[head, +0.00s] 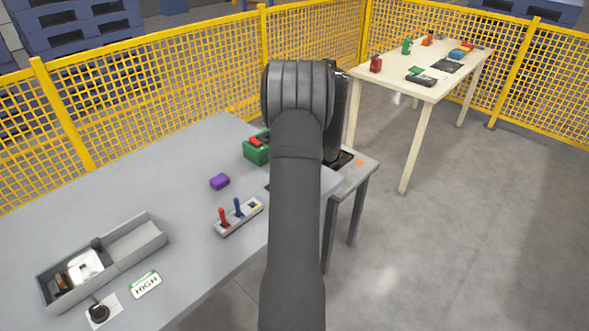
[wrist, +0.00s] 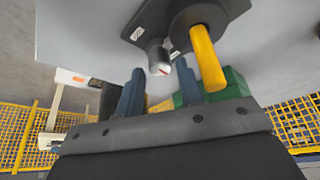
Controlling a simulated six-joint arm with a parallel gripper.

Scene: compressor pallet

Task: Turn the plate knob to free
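A small pale label shows on the plate. My gripper (wrist: 156,78) has its two blue fingers apart, with nothing held between them. The knob shows just past the gap between the fingertips; I cannot tell whether they touch it. In the head view my arm hides the gripper and this knob. Another knob, black on a white plate (head: 99,310), sits at the near left of the grey table.
A yellow handle (wrist: 207,58) on a dark round base stands close to the right finger. A green box (wrist: 225,85) is near it.

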